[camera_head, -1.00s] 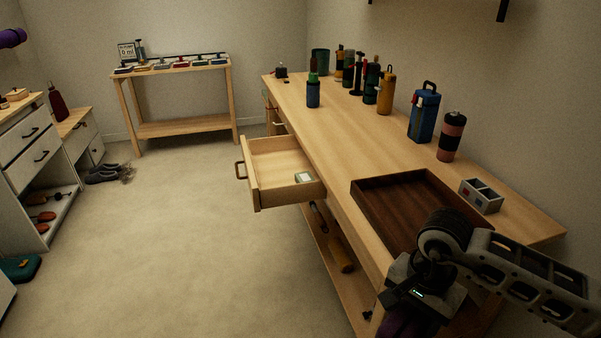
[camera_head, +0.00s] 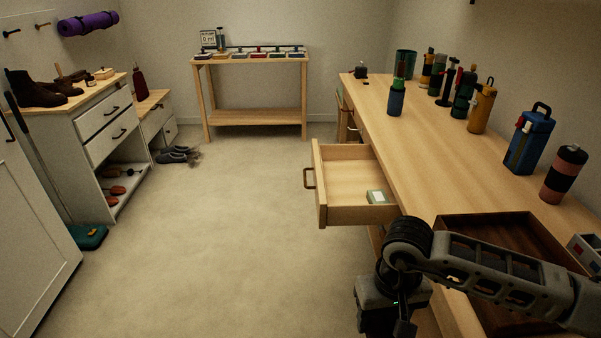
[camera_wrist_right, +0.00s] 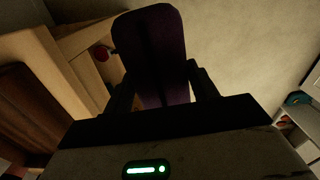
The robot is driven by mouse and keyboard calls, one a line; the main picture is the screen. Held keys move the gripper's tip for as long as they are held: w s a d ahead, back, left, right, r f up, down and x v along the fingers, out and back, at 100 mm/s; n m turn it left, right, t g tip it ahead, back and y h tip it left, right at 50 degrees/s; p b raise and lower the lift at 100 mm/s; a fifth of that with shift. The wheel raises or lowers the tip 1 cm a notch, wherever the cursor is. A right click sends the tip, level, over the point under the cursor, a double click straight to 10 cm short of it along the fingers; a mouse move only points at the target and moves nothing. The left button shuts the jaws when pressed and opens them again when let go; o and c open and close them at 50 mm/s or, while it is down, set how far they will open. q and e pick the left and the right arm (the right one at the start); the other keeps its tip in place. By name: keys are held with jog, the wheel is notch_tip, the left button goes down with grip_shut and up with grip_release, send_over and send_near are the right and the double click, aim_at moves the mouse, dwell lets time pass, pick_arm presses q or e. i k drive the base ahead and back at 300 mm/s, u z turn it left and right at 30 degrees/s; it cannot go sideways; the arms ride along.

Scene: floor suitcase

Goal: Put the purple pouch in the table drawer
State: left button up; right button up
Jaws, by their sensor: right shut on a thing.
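The purple pouch (camera_wrist_right: 152,48) shows dark in the right wrist view, standing out between the fingers of my right gripper (camera_wrist_right: 162,88). My right gripper is shut on it. In the head view the body of this gripper (camera_head: 394,306) is at the bottom edge, beside the near part of the table; its fingers and the pouch are not visible there. The table drawer (camera_head: 319,190) is pulled open on the table's left side, ahead of the gripper. A small white and green box (camera_head: 377,197) lies in its near right corner. My left gripper is not in view.
The long wooden table (camera_head: 440,150) carries several bottles along its wall side and a dark brown tray (camera_head: 490,222) at its near end. My right arm passes over the tray. Open carpet (camera_head: 230,240) lies left of the drawer. White cabinets (camera_head: 105,140) stand at the left.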

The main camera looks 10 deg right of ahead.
aim_at(343, 172)
jog(key=u, duration=0.8)
jog(key=i, duration=1.4)
jog(key=z, duration=0.6)
jog(key=i, duration=1)
jog(key=z, duration=1.1)
jog(key=i, duration=0.6)
